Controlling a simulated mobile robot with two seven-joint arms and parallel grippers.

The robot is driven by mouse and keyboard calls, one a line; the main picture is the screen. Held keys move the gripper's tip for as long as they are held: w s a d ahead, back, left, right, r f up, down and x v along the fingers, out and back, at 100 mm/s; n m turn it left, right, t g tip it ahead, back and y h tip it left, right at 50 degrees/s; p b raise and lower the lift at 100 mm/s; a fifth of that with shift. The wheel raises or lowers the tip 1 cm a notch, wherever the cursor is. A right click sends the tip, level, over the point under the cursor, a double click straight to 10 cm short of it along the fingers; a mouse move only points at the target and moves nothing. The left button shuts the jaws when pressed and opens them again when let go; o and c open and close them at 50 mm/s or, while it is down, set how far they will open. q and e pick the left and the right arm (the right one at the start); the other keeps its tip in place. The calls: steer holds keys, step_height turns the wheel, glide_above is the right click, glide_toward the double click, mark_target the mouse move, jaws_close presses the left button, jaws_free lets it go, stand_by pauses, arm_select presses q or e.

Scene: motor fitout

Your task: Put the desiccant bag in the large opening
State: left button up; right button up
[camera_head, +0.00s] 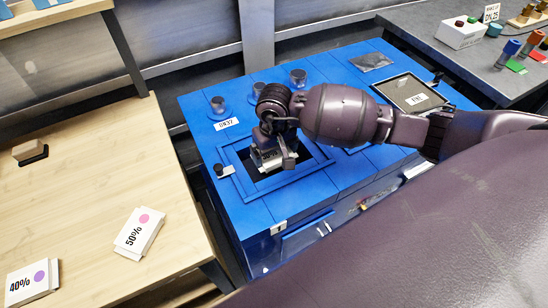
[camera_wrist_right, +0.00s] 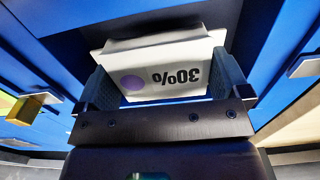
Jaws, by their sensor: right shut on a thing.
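A white desiccant bag (camera_wrist_right: 160,68) marked "30%" with a purple dot fills the middle of the right wrist view. My right gripper (camera_wrist_right: 165,92) is shut on it, one finger on each side. In the head view the bag (camera_head: 268,158) hangs below my right gripper (camera_head: 272,150), over the large square opening (camera_head: 300,163) in the blue cabinet. The arm hides part of the opening, and I cannot tell how deep the bag sits in it. My left gripper does not show.
Bags marked "50%" (camera_head: 138,232) and "40%" (camera_head: 32,282) lie on the wooden table at left. Clear cups (camera_head: 218,104) stand on the cabinet's back edge. A framed panel (camera_head: 408,92) lies at its right. A grey bench (camera_head: 470,60) holds small parts.

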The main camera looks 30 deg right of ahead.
mark_target(274, 159)
step_height(274, 159, down, 3)
steer(key=shift+r, duration=0.1)
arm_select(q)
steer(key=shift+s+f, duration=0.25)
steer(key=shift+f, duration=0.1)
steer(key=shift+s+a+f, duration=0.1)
arm_select(e)
steer(key=shift+b, duration=0.3)
steer(key=o, duration=0.7)
steer(key=shift+f, duration=0.2)
steer(key=shift+r, duration=0.1)
